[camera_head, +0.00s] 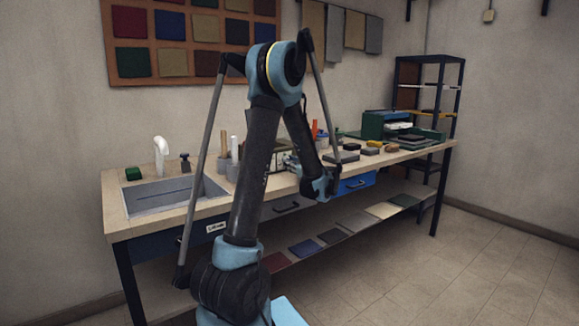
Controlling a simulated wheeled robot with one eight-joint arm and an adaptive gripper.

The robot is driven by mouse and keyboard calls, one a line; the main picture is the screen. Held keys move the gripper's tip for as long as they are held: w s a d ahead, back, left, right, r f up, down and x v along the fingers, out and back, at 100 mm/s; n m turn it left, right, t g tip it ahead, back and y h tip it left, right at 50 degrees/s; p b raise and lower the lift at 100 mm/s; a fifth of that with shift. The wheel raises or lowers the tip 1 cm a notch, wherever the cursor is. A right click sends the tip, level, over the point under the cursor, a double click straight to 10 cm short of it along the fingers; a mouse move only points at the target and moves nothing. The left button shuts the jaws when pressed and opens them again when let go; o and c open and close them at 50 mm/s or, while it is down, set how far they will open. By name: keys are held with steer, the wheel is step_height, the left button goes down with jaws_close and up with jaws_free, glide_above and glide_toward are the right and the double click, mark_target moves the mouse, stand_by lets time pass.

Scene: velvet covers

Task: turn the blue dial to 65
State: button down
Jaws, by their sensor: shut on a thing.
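My gripper (292,162) reaches from my arm's wrist toward a pale box-like device (279,155) on the workbench. It is small and partly hidden by my arm. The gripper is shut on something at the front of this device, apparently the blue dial. The dial itself is not clearly visible, and neither its pointer nor any scale marks can be read from here.
A sink (175,196) with a white tap (160,155) is at the bench's left. Upright cylinders (223,150) stand beside the device. Coloured blocks (371,150) and a green machine (385,125) are to the right. A blue drawer (357,184) is below the benchtop.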

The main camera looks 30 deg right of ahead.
stand_by(0.4)
steer(key=c, duration=1.3)
jaws_free()
steer(key=s, duration=0.8)
steer(key=s+d, duration=0.1)
steer(key=s, duration=0.2)
steer(key=shift+s, duration=0.4)
steer(key=shift+c, duration=0.2)
